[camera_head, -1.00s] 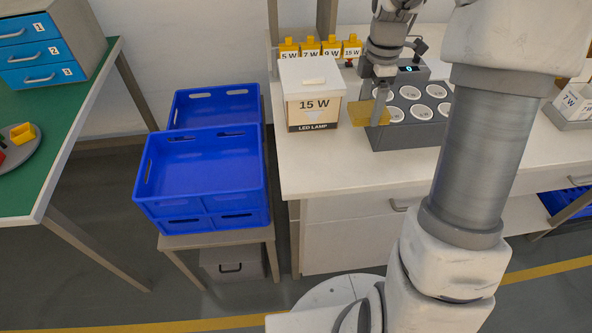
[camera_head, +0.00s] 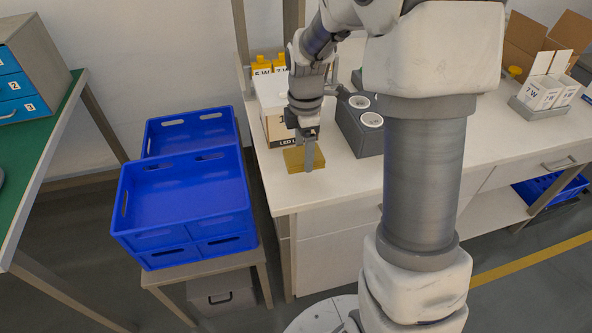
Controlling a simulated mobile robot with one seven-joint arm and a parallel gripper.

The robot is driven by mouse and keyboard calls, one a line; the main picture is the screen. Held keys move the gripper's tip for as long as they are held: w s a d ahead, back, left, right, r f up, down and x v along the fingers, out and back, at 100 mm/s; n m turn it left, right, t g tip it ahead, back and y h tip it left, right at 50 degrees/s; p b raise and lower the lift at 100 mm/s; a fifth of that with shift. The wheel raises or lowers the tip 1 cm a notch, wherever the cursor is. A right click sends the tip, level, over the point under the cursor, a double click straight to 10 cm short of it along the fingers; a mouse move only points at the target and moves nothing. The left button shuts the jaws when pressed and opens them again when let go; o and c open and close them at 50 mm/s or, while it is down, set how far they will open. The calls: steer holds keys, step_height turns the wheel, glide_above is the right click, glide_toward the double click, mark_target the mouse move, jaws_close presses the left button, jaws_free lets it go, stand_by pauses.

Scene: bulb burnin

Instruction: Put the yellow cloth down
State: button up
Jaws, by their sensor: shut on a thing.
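The yellow cloth (camera_head: 294,159) is a small, flat, mustard-coloured piece at the white workbench's (camera_head: 330,185) left end, in front of the LED lamp box. My gripper (camera_head: 308,166) points down and is shut on the cloth. The cloth is at or very near the bench top; I cannot tell if it touches. The fingers cover part of the cloth.
The white LED lamp box (camera_head: 272,122) stands just behind the cloth, partly hidden by my arm. The grey socket unit (camera_head: 352,130) is to its right. Blue crates (camera_head: 185,195) stand on a low stand left of the bench. The bench front is clear.

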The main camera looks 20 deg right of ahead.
mark_target(296, 178)
steer(key=shift+a+f, duration=0.6)
steer(key=shift+a, duration=0.25)
steer(key=shift+s+a+f, duration=0.1)
steer(key=shift+f, duration=0.1)
steer(key=shift+f+b, duration=0.6)
steer(key=shift+f, duration=1.2)
steer(key=shift+f, duration=0.2)
steer(key=o, duration=1)
steer(key=shift+r, duration=0.1)
